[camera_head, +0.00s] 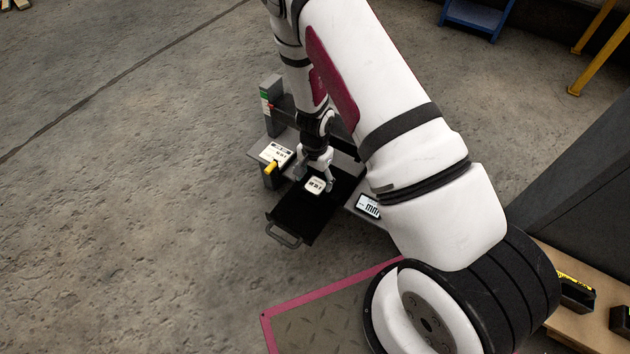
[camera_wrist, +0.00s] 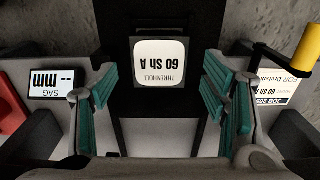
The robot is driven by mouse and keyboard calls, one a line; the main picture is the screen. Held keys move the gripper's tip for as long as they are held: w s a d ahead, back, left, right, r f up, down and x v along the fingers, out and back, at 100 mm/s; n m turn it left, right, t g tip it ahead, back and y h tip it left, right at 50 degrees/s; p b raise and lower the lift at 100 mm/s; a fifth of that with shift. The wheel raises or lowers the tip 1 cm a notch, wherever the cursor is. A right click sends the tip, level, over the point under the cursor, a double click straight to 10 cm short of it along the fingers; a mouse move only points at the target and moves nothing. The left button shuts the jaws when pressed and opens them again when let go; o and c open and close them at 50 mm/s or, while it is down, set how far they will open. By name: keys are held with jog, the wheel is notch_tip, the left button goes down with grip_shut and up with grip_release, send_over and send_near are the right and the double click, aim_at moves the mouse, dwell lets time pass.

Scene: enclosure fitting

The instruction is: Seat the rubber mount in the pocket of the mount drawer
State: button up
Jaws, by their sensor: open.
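The rubber mount (camera_head: 316,186) appears as a small block with a white top label in the dark drawer. In the wrist view the mount (camera_wrist: 160,66) reads "60 Sh A", upside down. The mount drawer (camera_head: 290,222) is pulled out with its handle towards the lower left. My gripper (camera_head: 315,180) is open, pointing down over the drawer close to the mount. In the wrist view my gripper (camera_wrist: 160,98) has its teal pads spread wide, with the mount ahead of the gap between them. I cannot tell whether the mount sits in the pocket; no pocket edge shows clearly.
A "-- mm" display (camera_head: 368,206) is right of the drawer. A job card (camera_head: 277,152) and a yellow-handled part (camera_head: 271,167) stand left of it. A grey post (camera_head: 270,105) with coloured lamps rises behind. Open floor lies to the left.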

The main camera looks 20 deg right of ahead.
notch_tip(320, 180, up, 9)
jog(key=p, duration=0.3)
notch_tip(320, 180, up, 16)
jog(key=f+n+y, duration=0.1)
jog(key=n+y, duration=0.1)
jog(key=y, duration=0.1)
send_over(315, 186)
jog(key=s+a, duration=0.1)
jog(key=a, duration=0.4)
jog(key=s+a+r+n, duration=0.1)
jog(key=s+r+n, duration=0.1)
jog(key=s+r, duration=0.35)
jog(key=s+a+r+n, duration=0.1)
jog(key=s+r+n, duration=0.15)
jog(key=r, duration=0.65)
jog(key=s+d+r+n+h, duration=0.1)
jog(key=s+d+r, duration=0.1)
jog(key=s, duration=0.6)
jog(key=s+d+r+n+h, duration=0.1)
jog(key=s+r, duration=0.3)
jog(key=s, duration=0.4)
jog(key=s+d+r+n+h, duration=0.1)
jog(key=s+d+r+n, duration=0.1)
jog(key=s, duration=0.6)
jog(key=shift+s+d+r, duration=0.25)
jog(key=shift+d+r, duration=0.4)
jog(key=shift+r, duration=0.2)
